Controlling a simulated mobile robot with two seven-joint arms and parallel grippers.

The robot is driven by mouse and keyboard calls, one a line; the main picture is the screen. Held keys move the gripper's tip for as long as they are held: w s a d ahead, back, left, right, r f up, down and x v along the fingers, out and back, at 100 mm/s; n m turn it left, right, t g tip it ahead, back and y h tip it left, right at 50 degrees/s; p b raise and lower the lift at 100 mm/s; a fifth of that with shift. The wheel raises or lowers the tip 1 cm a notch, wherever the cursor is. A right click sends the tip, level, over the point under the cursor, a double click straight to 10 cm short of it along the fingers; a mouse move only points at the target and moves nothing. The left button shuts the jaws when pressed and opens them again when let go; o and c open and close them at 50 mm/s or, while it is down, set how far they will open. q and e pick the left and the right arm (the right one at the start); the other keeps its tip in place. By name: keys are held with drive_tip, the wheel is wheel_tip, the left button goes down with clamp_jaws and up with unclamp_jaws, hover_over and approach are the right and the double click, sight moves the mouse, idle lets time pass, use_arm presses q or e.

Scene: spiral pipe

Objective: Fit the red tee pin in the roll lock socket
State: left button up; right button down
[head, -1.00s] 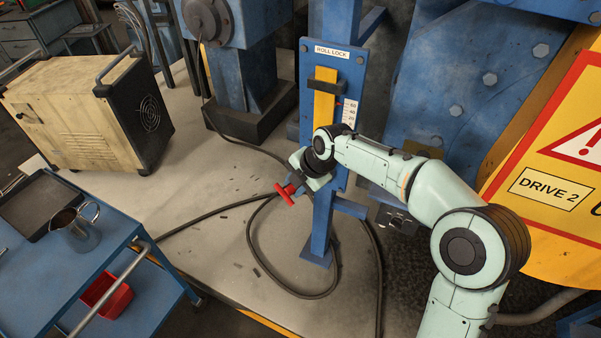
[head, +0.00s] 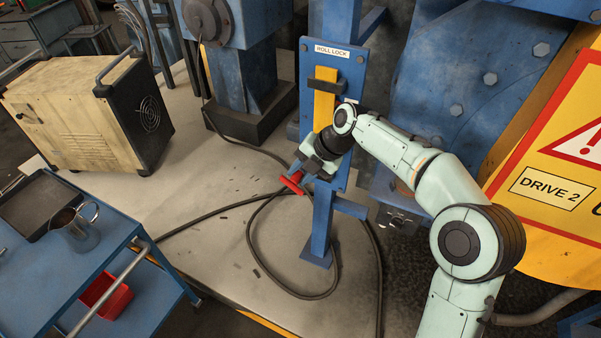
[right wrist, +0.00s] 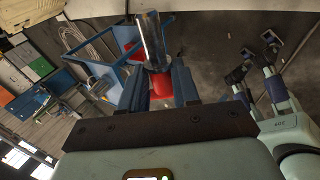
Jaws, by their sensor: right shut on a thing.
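The red tee pin (head: 293,183) is held by my right gripper (head: 312,168), just in front of the blue ROLL LOCK post. In the right wrist view, my right gripper (right wrist: 165,88) is shut on the pin's red part, and the shiny metal shank (right wrist: 152,42) points away from the gripper, clear of any hole. The ROLL LOCK panel (head: 308,102) bears a yellow bar (head: 323,109) and a black bracket. I cannot make out the socket; my right arm covers part of the panel. My left gripper is out of the head view; pale and dark parts at the wrist view's right are unclear.
A blue cart (head: 75,290) with a metal jug (head: 75,230) and a red bin (head: 106,297) stands at the lower left. A beige machine (head: 70,110) stands behind it. Black cable (head: 250,232) loops over the floor by the post.

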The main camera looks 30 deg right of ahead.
drive_tip(key=shift+w+d+r, duration=0.3)
drive_tip(key=shift+d, duration=0.1)
drive_tip(key=shift+w+d+p, duration=1.2)
drive_tip(key=shift+d+p, duration=0.15)
drive_tip(key=shift+d, duration=0.15)
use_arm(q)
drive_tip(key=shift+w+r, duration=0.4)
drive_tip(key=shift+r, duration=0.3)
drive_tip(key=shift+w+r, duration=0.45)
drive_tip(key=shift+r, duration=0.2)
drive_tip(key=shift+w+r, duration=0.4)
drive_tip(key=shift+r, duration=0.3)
use_arm(e)
drive_tip(key=shift+w+d+f, duration=0.15)
drive_tip(key=shift+w+d, duration=0.05)
drive_tip(key=shift+d, duration=0.15)
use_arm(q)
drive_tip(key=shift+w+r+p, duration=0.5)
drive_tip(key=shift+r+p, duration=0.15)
use_arm(e)
drive_tip(key=shift+w+d, duration=0.5)
drive_tip(key=shift+d, duration=0.15)
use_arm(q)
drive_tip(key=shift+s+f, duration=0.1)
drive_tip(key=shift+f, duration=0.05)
use_arm(e)
drive_tip(key=shift+a, duration=0.1)
